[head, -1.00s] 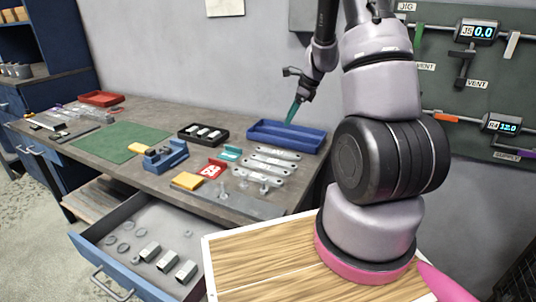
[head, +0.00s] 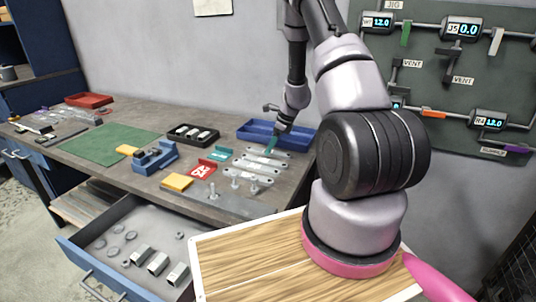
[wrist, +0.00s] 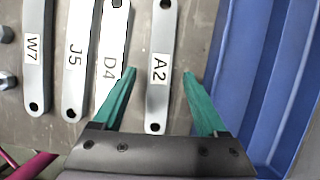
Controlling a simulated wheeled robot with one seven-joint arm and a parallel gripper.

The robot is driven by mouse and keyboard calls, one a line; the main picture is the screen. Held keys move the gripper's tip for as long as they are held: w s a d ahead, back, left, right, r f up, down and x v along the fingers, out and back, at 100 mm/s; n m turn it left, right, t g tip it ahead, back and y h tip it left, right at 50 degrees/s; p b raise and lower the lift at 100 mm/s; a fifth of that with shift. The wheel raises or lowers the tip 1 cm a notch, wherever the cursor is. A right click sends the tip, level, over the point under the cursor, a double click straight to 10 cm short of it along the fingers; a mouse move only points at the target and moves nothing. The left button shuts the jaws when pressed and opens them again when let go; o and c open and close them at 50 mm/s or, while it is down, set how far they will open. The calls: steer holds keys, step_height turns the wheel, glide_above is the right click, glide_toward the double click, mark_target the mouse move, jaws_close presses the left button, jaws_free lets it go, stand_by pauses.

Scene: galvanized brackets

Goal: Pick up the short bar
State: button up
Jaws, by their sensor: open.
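Several flat grey metal bars with end holes lie side by side on the bench. In the wrist view they are labelled W7 (wrist: 35,60), J5 (wrist: 78,60), D4 (wrist: 112,50) and A2 (wrist: 161,40). Their far ends are at or beyond the frame edge, so I cannot tell which is shortest. My gripper (wrist: 160,73) is open and empty, its green fingers on either side of A2 in the picture, the left fingertip overlapping D4's edge. In the head view my gripper (head: 270,150) is over the far end of the bar row (head: 259,168); its exact height is unclear.
A blue tray (head: 250,137) stands close behind the bars and fills the right of the wrist view. An open drawer (head: 97,226) holds parts.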

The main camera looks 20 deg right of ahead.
steer(key=shift+x, duration=0.85)
jaws_close()
steer(key=shift+r, duration=0.2)
